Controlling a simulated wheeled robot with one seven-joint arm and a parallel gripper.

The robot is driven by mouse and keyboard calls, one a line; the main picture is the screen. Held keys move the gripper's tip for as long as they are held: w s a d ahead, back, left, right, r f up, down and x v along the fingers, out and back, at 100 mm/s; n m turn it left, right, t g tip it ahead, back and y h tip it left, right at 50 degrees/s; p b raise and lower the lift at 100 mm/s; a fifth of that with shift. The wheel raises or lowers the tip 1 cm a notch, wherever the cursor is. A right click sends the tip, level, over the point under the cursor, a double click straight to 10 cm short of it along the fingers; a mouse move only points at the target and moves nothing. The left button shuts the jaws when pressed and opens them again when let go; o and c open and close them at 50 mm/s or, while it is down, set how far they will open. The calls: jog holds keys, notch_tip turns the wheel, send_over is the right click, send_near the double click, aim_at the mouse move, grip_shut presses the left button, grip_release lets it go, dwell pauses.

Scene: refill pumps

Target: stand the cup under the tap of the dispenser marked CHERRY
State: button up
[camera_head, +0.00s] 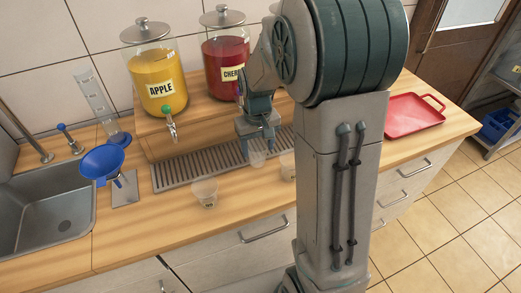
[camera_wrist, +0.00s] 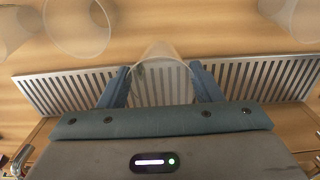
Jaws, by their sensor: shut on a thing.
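The clear cup (camera_head: 258,159) is between the fingers of my gripper (camera_head: 258,146), over the slotted drip tray (camera_head: 180,176). In the wrist view the cup (camera_wrist: 160,78) sits between both fingers, in front of the palm. I cannot tell whether its base touches the tray. The CHERRY dispenser (camera_head: 222,62), a red jar with a grey lid, stands behind my gripper on the wooden riser. My arm covers part of its label and its tap is hidden.
The yellow APPLE dispenser (camera_head: 158,85), with a tap and green knob, stands to the left. Other clear cups (camera_head: 204,193) (camera_head: 288,166) stand on the counter near the tray. A blue funnel (camera_head: 102,162) and a sink lie left; a red tray (camera_head: 413,118) lies right.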

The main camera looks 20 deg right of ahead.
notch_tip(320, 180, down, 3)
jog(key=shift+r, duration=0.2)
jog(key=shift+s+f, duration=0.15)
jog(key=shift+f, duration=0.2)
jog(key=shift+c, duration=0.9)
jog(key=o, duration=1.1)
jog(key=shift+o, duration=0.2)
jog(key=shift+r, duration=0.1)
notch_tip(320, 180, up, 12)
jog(key=s+a+r+t, duration=0.1)
jog(key=s+t, duration=0.2)
jog(key=s, duration=1.4)
jog(key=shift+s+a+r+m+b, duration=0.2)
jog(key=shift+r+m+b, duration=0.1)
jog(key=shift+r+m, duration=0.1)
